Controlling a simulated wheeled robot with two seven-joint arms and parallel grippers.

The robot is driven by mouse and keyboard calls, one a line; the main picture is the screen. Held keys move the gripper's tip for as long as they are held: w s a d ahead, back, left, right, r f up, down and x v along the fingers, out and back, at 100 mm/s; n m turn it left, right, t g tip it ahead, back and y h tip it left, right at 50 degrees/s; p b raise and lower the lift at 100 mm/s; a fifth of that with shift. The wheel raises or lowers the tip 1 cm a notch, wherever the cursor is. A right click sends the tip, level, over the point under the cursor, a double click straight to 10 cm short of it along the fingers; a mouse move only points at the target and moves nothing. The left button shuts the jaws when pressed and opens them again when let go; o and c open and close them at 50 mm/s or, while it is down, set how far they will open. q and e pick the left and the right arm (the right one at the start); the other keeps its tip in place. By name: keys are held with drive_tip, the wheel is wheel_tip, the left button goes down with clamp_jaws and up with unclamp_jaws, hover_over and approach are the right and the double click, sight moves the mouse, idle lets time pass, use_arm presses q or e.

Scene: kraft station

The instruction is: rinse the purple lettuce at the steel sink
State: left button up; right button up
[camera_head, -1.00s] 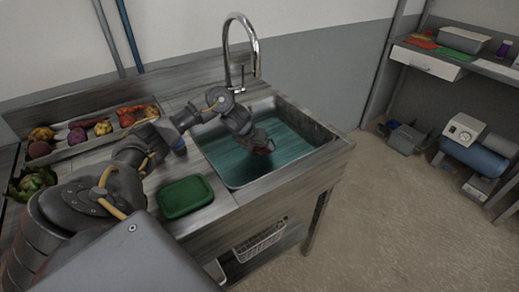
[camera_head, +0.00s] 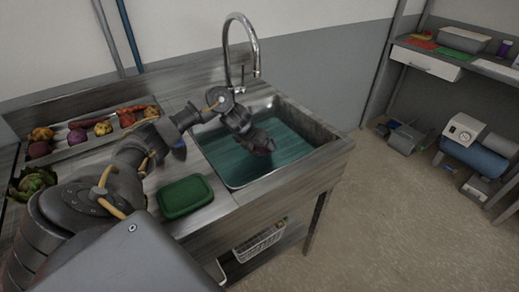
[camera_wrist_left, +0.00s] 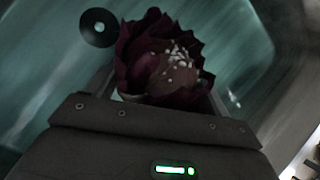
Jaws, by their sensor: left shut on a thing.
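The steel sink (camera_head: 222,172) has a basin of teal water and a tall curved chrome tap at its back. My left gripper (camera_head: 262,146) is over the basin, shut on the purple lettuce. In the left wrist view the purple lettuce (camera_wrist_left: 138,68) is a dark purple leafy head with a pale brownish middle, held just beyond the gripper body. In the head view the lettuce is a small dark shape, mostly hidden by the gripper. I cannot tell whether it touches the water. The round black drain (camera_wrist_left: 98,27) shows beside it in the wrist view. My right gripper is not in view.
A tray (camera_head: 88,147) of several vegetables lies at the back left of the counter. A green artichoke-like vegetable (camera_head: 36,180) lies at the left edge. A white basket (camera_head: 258,243) stands on the lower shelf.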

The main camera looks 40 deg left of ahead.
use_arm(q)
drive_tip(key=shift+r+p, duration=1.05)
drive_tip(key=shift+r, duration=0.2)
wheel_tip(320, 180, up, 2)
drive_tip(key=shift+r+p, duration=0.1)
drive_tip(key=shift+p, duration=0.85)
drive_tip(key=shift+r+p, duration=0.3)
wheel_tip(320, 180, up, 5)
drive_tip(key=p, duration=0.4)
wheel_tip(320, 180, up, 9)
drive_tip(key=p, duration=0.8)
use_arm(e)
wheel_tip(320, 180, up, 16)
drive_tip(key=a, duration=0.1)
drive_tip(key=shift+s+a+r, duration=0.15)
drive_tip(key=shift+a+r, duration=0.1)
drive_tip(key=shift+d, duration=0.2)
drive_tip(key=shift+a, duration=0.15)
